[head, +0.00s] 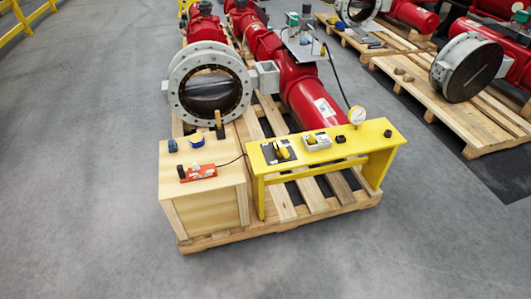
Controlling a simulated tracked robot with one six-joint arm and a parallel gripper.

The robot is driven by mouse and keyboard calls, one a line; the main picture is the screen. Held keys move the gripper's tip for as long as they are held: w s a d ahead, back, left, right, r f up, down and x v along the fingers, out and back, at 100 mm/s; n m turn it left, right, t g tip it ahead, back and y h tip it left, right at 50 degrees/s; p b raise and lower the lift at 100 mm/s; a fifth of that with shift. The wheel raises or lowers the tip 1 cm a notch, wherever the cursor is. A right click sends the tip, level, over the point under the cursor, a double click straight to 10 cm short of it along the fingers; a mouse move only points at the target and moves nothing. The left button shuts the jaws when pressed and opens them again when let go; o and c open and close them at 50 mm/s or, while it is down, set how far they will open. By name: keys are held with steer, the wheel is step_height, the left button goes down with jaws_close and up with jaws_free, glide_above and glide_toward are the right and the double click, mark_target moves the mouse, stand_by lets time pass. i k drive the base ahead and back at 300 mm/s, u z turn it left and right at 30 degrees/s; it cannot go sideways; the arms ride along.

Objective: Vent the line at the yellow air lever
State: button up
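A yellow lever (282,152) sits on a dark plate at the left end of the yellow bench (345,150). It looks like the air lever, but its exact handle position is too small to tell. A grey-white box (318,141) with a small yellow part stands to its right on the same bench. A round white gauge (357,115) stands behind the bench top near its right part; its reading is not legible. My gripper is not in view, so nothing of mine shows near the lever.
A wooden crate (203,208) left of the bench carries a red device (198,172), a blue tape roll and a hammer-like tool. Behind stand a large flanged valve (210,85) and red actuator (313,100) on a pallet. Grey floor in front is clear.

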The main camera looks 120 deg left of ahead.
mark_target(283, 150)
steer(key=u, duration=4.55)
steer(key=i, duration=1)
steer(key=z, duration=0.1)
